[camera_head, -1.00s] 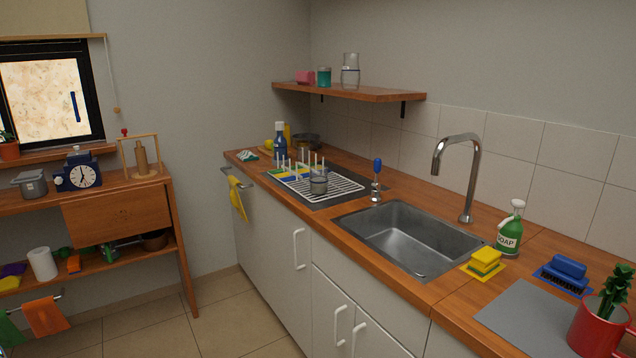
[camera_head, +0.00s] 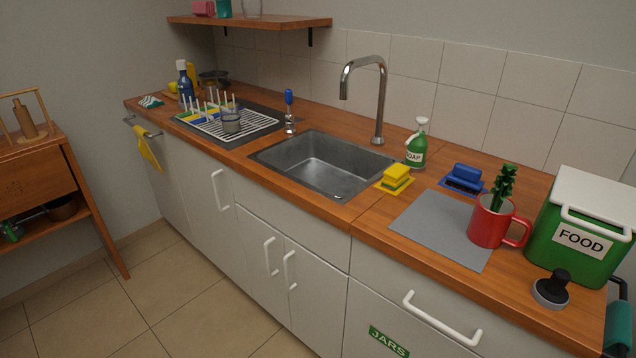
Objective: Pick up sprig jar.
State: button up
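A red mug (camera_head: 488,224) with a handle on its right stands upright on the right end of the counter, at the right edge of a grey mat (camera_head: 436,227). A dark green sprig (camera_head: 503,187) sticks up out of it. It is the only thing with a sprig that I see; no other vessel here clearly reads as a sprig jar. A teal jar (camera_head: 223,9) and a clear glass jar (camera_head: 252,8) stand on the wall shelf, both cut off by the top edge of the view. My gripper is not in view.
A green FOOD bin (camera_head: 571,245) and a black-knobbed round object (camera_head: 551,289) stand right of the mug. The floor (camera_head: 187,291) is clear.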

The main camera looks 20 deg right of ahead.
aim_at(229, 117)
jog(key=z, duration=0.3)
jog(key=i+j+z, duration=0.2)
jog(key=z, duration=0.25)
jog(key=i+j+z, duration=0.1)
jog(key=j+z, duration=0.4)
jog(key=i+j+z, duration=0.2)
jog(key=j, duration=0.25)
jog(key=j+z, duration=0.2)
jog(key=j, duration=0.2)
jog(key=i+j, duration=0.1)
jog(key=j, duration=0.85)
jog(key=i+j+z, duration=0.1)
jog(key=j, duration=0.85)
jog(key=j+z, duration=0.1)
jog(key=j, duration=0.85)
jog(key=i, duration=0.05)
